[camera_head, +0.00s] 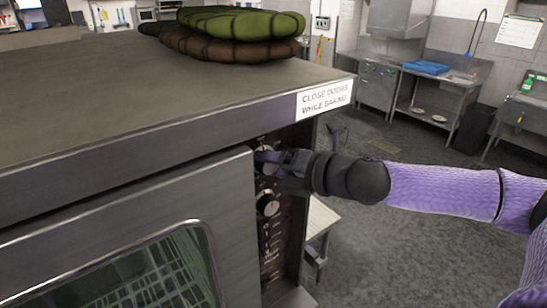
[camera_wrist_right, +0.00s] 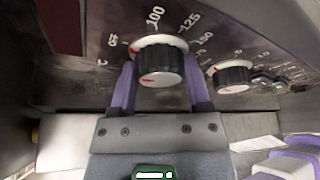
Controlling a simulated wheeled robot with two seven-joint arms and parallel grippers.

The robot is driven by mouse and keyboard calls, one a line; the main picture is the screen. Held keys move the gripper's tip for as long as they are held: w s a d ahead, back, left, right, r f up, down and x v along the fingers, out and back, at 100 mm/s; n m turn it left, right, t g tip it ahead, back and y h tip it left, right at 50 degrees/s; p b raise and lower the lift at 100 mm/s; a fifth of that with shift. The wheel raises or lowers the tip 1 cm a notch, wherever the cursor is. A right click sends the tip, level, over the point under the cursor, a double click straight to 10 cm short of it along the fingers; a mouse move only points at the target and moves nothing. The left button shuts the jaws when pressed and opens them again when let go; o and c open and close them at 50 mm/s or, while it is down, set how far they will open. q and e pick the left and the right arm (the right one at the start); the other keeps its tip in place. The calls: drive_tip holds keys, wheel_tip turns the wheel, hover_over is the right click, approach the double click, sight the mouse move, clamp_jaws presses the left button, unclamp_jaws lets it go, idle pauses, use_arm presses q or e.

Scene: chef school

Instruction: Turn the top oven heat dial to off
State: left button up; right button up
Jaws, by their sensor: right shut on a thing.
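The top heat dial (camera_wrist_right: 160,60) is a black knob with a silver rim and white cap on the oven's dark control panel (camera_wrist_right: 85,80). Printed marks around it include OFF at upper left, 100 above, and 125 and 150 to the right. A red mark shows on the left of its rim, near OFF, and another on its cap. My right gripper (camera_wrist_right: 160,85) is shut on this dial, one purple finger on each side. In the head view the right gripper (camera_head: 272,160) partly covers the dial. My left gripper is not in view.
A second dial (camera_head: 268,203) sits below the top one; it also shows in the wrist view (camera_wrist_right: 231,77). The oven door (camera_head: 130,210) is beside the panel. Green and brown mitts or pads (camera_head: 235,35) lie on the oven top. Open floor lies to the right.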

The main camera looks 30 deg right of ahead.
drive_tip(key=shift+f, duration=0.1)
idle(0.3)
drive_tip(key=o, duration=1.3)
drive_tip(key=b+v, duration=0.2)
drive_tip(key=b, duration=0.2)
drive_tip(key=f+b+v, duration=0.1)
drive_tip(key=b+v, duration=0.1)
drive_tip(key=b, duration=0.2)
drive_tip(key=shift+s+d+r, duration=0.2)
drive_tip(key=shift+s+d, duration=0.1)
drive_tip(key=shift+s, duration=0.1)
drive_tip(key=b, duration=0.3)
approach(273, 169)
drive_tip(key=r, duration=0.1)
drive_tip(key=shift+s, duration=0.1)
